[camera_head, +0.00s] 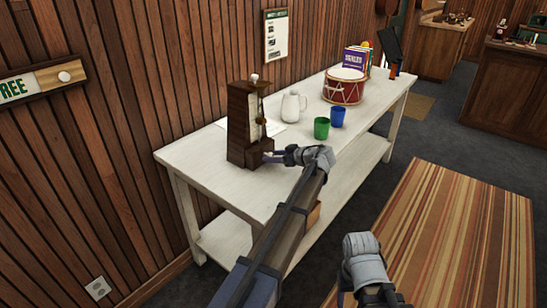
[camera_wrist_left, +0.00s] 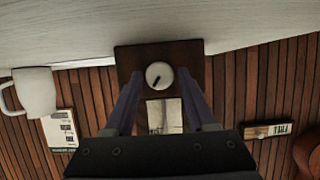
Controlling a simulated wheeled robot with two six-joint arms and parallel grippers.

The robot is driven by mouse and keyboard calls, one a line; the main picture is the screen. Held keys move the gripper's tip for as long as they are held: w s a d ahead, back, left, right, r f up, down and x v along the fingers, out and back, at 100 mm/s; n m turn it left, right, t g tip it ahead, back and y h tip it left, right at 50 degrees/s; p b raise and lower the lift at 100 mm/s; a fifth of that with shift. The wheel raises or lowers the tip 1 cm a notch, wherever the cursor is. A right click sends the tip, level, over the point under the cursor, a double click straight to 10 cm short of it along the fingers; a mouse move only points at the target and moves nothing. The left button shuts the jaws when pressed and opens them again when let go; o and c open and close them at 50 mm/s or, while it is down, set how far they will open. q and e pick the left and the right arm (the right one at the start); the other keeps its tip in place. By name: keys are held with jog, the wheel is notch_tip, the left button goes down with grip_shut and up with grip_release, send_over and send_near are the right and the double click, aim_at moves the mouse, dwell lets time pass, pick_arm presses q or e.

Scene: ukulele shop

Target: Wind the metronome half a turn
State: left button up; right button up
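The metronome (camera_head: 240,128) is a dark brown, tapering wooden case standing upright on the white table, near its front left end. In the left wrist view, which is upside down, its dark side (camera_wrist_left: 185,56) faces the camera. A round pale winding knob (camera_wrist_left: 159,75) with a dark mark sits on that side. My left gripper (camera_head: 270,156) is at the metronome's right side, low down. Its two fingers (camera_wrist_left: 160,80) are apart, one on each side of the knob, with gaps visible. My right gripper (camera_head: 347,288) hangs low at the front; its fingers cannot be made out.
The white table (camera_head: 205,158) also holds a white jug (camera_head: 293,107), a green cup (camera_head: 321,128), a blue cup (camera_head: 337,117), a red drum (camera_head: 343,86) and books (camera_head: 356,58). A plank wall (camera_head: 120,120) stands behind. A striped rug (camera_head: 455,235) covers open floor at right.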

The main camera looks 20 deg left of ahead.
pick_arm(q)
grip_shut()
dwell(0.4)
jog(key=shift+w+d+f+m+g+y+b, duration=0.1)
jog(key=shift+w+m+g+y+b, duration=0.1)
jog(key=shift+m+g, duration=0.3)
jog(key=shift+w+m+g+y+b, duration=0.1)
jog(key=shift+m+g+y+b, duration=0.1)
jog(key=shift+m, duration=0.5)
jog(key=shift+m+g+y+b, duration=0.3)
jog(key=shift+m+g+b, duration=0.15)
jog(key=shift+m+g, duration=0.4)
jog(key=shift+m, duration=0.35)
jog(key=shift+o, duration=1.4)
grip_release()
